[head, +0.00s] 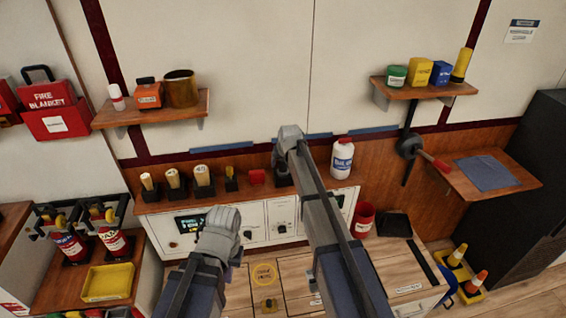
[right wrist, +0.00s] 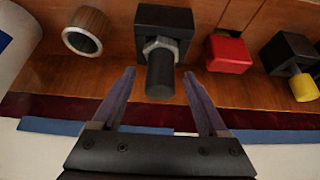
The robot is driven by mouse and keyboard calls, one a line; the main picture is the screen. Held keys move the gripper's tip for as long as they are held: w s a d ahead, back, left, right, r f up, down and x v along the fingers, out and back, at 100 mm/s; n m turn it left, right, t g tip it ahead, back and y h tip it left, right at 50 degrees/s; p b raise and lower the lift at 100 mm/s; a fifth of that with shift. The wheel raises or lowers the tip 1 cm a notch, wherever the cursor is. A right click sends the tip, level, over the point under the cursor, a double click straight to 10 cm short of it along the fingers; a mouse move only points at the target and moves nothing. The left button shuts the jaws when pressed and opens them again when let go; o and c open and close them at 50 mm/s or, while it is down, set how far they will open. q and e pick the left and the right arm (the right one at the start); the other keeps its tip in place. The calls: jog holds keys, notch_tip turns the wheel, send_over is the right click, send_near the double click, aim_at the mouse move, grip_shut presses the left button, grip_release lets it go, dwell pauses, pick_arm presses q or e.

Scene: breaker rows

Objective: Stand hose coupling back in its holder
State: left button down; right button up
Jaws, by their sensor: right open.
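A dark cylinder with a grey hex collar, which looks like the hose coupling (right wrist: 160,75), sits at a black block-shaped holder (right wrist: 165,18) in the right wrist view. How deeply it is seated cannot be told. My right gripper (right wrist: 158,78) is open, one finger on each side of the cylinder, with gaps on both sides. In the head view my right gripper (head: 290,140) is over the back ledge and hides most of this holder. My left gripper (head: 222,222) is in front of the control panel; its jaws cannot be made out.
A red block (right wrist: 228,53) and a hollow metal ring (right wrist: 86,31) flank the holder. A white bottle (head: 342,158) stands right of it on the ledge. Wall shelves (head: 150,111) hang above.

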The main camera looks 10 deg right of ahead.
pick_arm(q)
notch_tip(320, 180, up, 7)
jog(key=p, duration=0.6)
jog(key=shift+f, duration=0.15)
pick_arm(e)
jog(key=v, duration=0.7)
jog(key=shift+s+r, duration=0.15)
jog(key=shift+r, duration=0.15)
jog(key=s+a+f+n+g, duration=0.1)
jog(key=s+a+g, duration=0.1)
jog(key=s, duration=1)
jog(key=s+a+f+n+g+h, duration=0.1)
jog(key=s+a, duration=0.4)
jog(key=s, duration=0.7)
jog(key=s+a+f+n+g, duration=0.1)
jog(key=s+a+g, duration=0.2)
jog(key=s, duration=0.9)
jog(key=shift+s+a+n, duration=0.25)
jog(key=shift+a+n, duration=0.15)
jog(key=shift+a, duration=0.05)
pick_arm(q)
jog(key=c, duration=1.5)
grip_release()
